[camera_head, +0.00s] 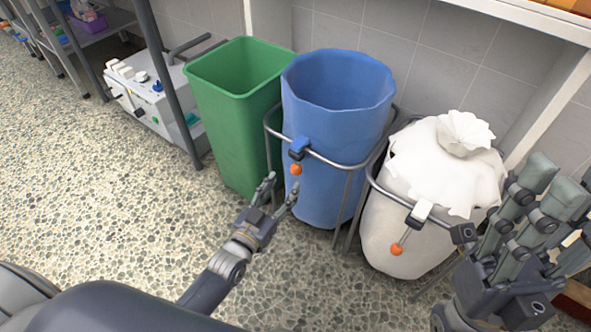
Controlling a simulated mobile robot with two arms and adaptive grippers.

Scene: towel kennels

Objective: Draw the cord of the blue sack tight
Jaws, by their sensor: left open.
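The blue sack (335,185) hangs upright in a metal ring stand, its mouth wide open and round. My right gripper (540,205) is at the lower right, in front of the white sack's right side.
A white sack (392,232) with a gathered top, a white cord lock (419,213) and an orange ball (397,249) stands right of the blue one. A green bin (228,130) stands close on the left. Open speckled floor (110,190) lies at left.

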